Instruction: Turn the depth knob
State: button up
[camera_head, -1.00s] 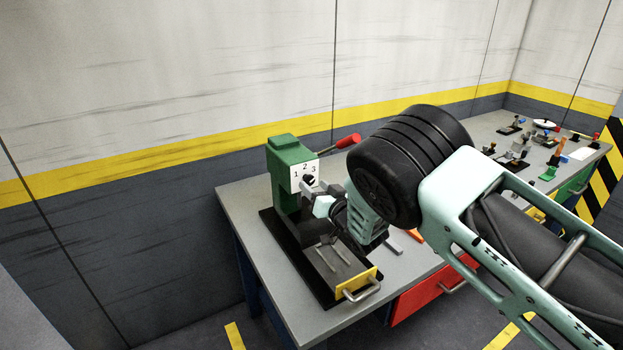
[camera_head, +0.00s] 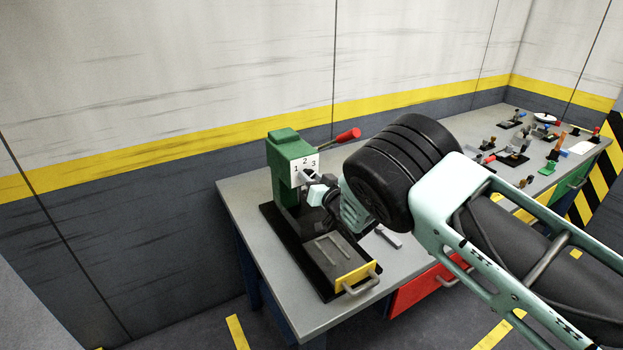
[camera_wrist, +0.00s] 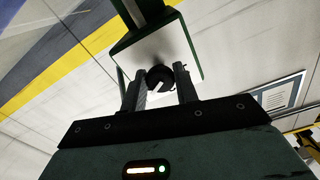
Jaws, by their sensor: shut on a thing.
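The depth knob (camera_wrist: 160,79) is black with a pale pointer mark. It sits on the white plate numbered 1, 2, 3 (camera_head: 304,163) on the front of the green machine (camera_head: 285,157). My gripper (camera_wrist: 161,88) has one finger on either side of the knob and is shut on it. In the head view my gripper (camera_head: 318,187) reaches the plate from the right, and it partly hides the knob. Which number the pointer faces is not clear.
A red-tipped lever (camera_head: 347,135) sticks out from the machine's right side. Below is a black base with a yellow-fronted tray (camera_head: 355,273) and handle. A grey part (camera_head: 388,237) lies on the table (camera_head: 240,210). Several small items stand at the far right.

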jog(key=shift+f+b, duration=0.1)
jog(key=shift+b, duration=0.35)
jog(key=shift+f+n+b, duration=0.15)
jog(key=shift+n+b, duration=0.65)
jog(key=shift+b, duration=0.15)
jog(key=n+b, duration=0.3)
jog(key=b, duration=0.2)
jog(key=shift+f, duration=0.1)
jog(key=n+b, duration=0.3)
jog(key=b, duration=0.2)
jog(key=shift+d+n, duration=0.1)
jog(key=shift+n, duration=0.3)
jog(key=n+b, duration=0.1)
jog(key=b, duration=0.1)
jog(key=n+b, duration=0.2)
jog(key=shift+r, duration=0.3)
jog(key=shift+n, duration=0.3)
jog(key=o, duration=1)
jog(key=shift+r, duration=0.1)
